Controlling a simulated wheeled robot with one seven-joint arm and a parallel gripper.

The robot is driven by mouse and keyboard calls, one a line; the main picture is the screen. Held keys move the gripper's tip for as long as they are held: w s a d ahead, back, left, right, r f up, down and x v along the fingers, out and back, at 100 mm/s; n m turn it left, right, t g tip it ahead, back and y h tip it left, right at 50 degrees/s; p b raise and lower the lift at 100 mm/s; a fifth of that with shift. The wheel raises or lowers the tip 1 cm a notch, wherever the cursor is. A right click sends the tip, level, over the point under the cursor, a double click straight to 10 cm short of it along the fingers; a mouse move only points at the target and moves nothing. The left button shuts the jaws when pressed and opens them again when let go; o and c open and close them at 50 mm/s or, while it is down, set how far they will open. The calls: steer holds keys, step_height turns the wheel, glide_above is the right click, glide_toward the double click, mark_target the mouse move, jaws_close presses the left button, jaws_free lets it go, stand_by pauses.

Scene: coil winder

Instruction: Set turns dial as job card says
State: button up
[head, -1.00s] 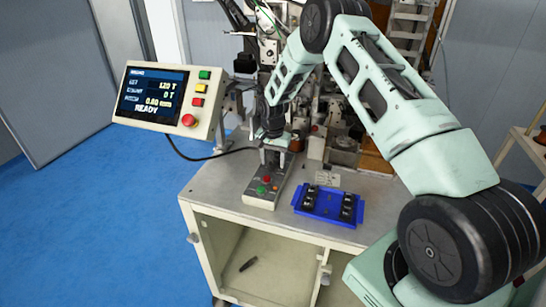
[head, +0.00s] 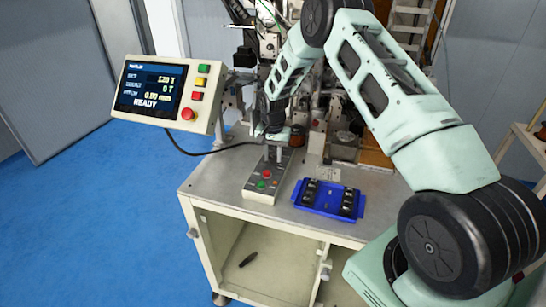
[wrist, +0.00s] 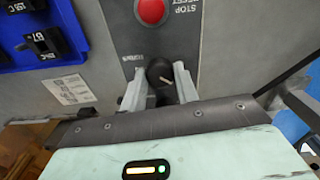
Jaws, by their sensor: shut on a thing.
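The turns dial (wrist: 159,73) is a black knob with a pale pointer line on the grey control box (head: 258,190). My gripper (wrist: 160,88) has one finger on each side of the knob and is shut on it. In the head view my gripper (head: 273,151) points down at the far end of the box, and the knob is hidden there. The job card (wrist: 69,90) is a small pale card with print too small to read, beside the box; it also shows in the head view (head: 327,173). The display (head: 152,88) reads SET 120 T, a 0 T count and READY.
A red stop button (wrist: 152,10) sits close to the knob on the same box. A blue tray (head: 328,212) with black parts stands right of the box on the bench (head: 220,186). Winder machinery rises behind my gripper.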

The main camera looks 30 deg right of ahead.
mark_target(273, 157)
steer(key=n+b, duration=0.3)
steer(key=n, duration=0.1)
steer(key=shift+f, duration=0.15)
steer(key=shift+n+b, duration=0.9)
steer(key=shift+n, duration=0.9)
steer(key=shift+r, duration=0.2)
steer(key=o, duration=1)
steer(key=shift+c, duration=0.2)
step_height(273, 157, up, 17)
steer(key=b, duration=0.4)
steer(key=shift+r+b, duration=0.2)
steer(key=shift+b, duration=0.2)
